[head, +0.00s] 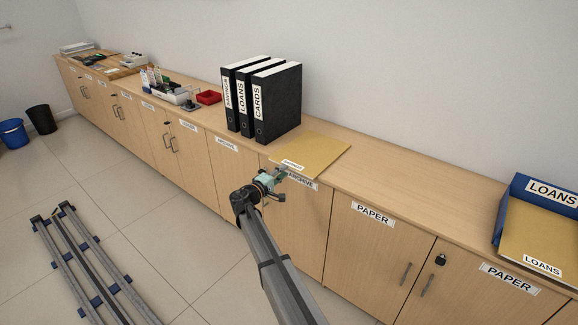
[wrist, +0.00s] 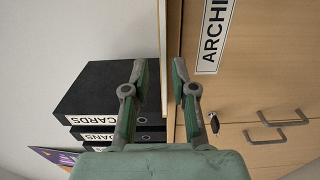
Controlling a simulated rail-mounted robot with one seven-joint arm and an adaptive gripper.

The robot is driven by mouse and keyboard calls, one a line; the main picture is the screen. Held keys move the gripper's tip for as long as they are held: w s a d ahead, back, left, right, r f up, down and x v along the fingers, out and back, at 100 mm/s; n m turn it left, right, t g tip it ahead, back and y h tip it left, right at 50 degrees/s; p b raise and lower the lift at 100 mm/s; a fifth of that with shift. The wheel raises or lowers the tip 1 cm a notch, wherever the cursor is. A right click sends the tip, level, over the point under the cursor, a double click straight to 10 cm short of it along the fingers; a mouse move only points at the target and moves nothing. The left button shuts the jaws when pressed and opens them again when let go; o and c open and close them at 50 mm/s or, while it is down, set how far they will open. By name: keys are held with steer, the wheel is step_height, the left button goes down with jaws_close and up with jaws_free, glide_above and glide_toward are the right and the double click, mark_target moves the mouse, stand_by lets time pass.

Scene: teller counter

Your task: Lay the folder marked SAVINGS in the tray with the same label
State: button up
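A flat yellow folder (head: 318,153) lies on the counter in front of the black binders, its front edge at the counter's front edge. Its white label (head: 292,164) is too small to read surely. My gripper (head: 284,173) is at this front edge, by the label. In the wrist view my gripper (wrist: 160,72) is open, with a gap between its two fingers and the counter edge seen edge-on beyond them. No tray marked SAVINGS shows.
A blue tray (head: 507,207) marked LOANS at the right holds a yellow folder (head: 545,238) marked LOANS. Black binders (head: 282,100) marked SAVINGS, LOANS and CARDS stand behind the flat folder. A red tray (head: 208,97) is further left. The counter (head: 420,184) is bare between folder and blue tray.

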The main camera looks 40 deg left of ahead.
steer(key=w+b, duration=0.1)
steer(key=w, duration=0.3)
steer(key=shift+b, duration=0.4)
steer(key=shift+s, duration=0.1)
jaws_close()
